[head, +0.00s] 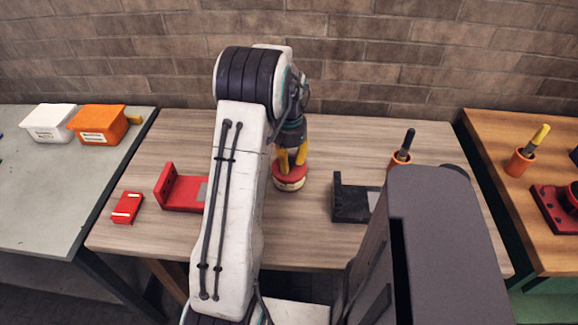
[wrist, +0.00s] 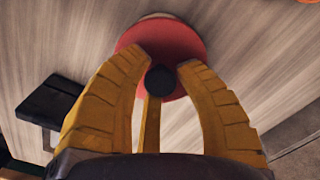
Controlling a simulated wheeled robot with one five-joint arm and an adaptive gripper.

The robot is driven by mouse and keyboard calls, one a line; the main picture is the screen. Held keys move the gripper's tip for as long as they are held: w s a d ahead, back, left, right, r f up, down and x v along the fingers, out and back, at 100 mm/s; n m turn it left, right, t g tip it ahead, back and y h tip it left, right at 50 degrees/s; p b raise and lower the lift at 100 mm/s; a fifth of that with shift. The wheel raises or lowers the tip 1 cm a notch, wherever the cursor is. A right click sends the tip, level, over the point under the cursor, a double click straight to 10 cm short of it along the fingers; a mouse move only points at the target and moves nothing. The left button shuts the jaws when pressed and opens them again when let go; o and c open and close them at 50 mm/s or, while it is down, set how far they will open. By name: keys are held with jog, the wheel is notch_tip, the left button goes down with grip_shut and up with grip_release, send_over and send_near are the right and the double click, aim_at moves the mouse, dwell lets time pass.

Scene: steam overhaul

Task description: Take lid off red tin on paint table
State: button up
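The red tin (head: 289,184) stands upright on the wooden table, below my gripper (head: 292,158), with a pale label band on its side. Its round red lid (wrist: 172,42) shows in the wrist view, with a dark knob (wrist: 160,79) in the middle. My gripper's yellow fingers (wrist: 165,60) point down at the lid. Two fingers stand spread on either side of the knob and a third lies behind it. Small gaps seem to show between the fingers and the knob. Whether the fingertips touch the lid I cannot tell. The lid appears seated on the tin.
A red bracket (head: 182,190) and small red box (head: 127,207) lie left of the tin. A dark bracket (head: 352,200) and an orange holder with a black-handled tool (head: 400,157) stand right. White (head: 50,122) and orange boxes (head: 98,124) sit on the grey left table.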

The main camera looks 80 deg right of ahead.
grip_shut()
